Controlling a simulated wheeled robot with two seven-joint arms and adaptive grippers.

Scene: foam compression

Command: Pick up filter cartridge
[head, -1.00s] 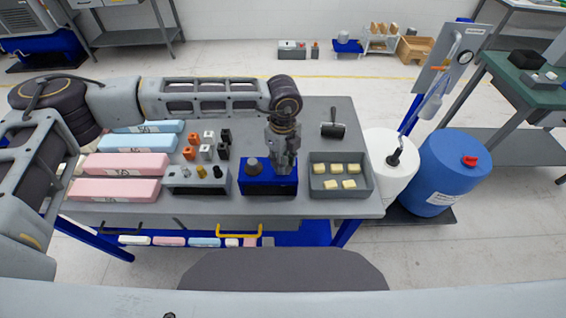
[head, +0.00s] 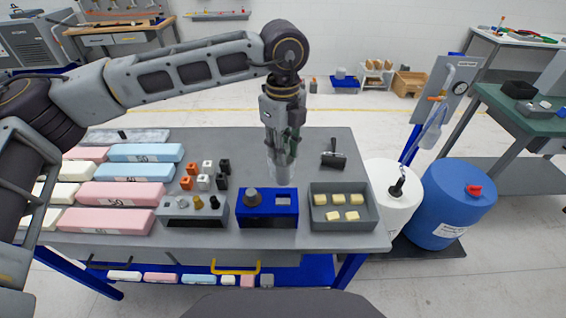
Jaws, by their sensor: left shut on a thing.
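My left gripper (head: 284,138) is shut on the filter cartridge (head: 281,170), a pale, see-through cylinder pointing down. The gripper's fingers hide its upper part. A grey knob-shaped piece (head: 252,197) sits on the left of that holder. My right gripper is not in view.
A grey tray (head: 343,224) with several yellow pieces stands to the right of the holder. A grey block (head: 190,218) with knobs stands to the left, with small cubes and pink and blue foam bars beyond.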

